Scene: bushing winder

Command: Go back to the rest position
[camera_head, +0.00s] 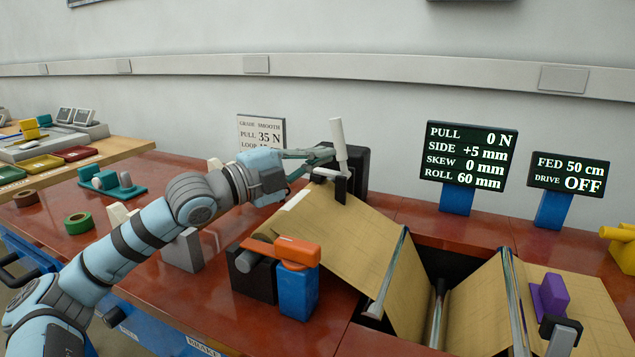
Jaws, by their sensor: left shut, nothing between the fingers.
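My left arm comes in from the left. My left gripper (322,157) is shut and empty, its fingertips close beside a white upright handle (338,140) on a black block. I cannot tell whether they touch it. The brown sheet (345,230) slopes below the gripper and runs over shiny rollers (388,270) into an opening in the red bench (200,300). My right gripper is not in view.
An orange lever (296,252) on a blue block stands below my forearm. A grey block (183,250), green tape ring (78,223) and teal fixture (112,183) lie left. Two displays (470,157) (569,190) stand at the back; one reads DRIVE OFF. A purple block (550,296) is right.

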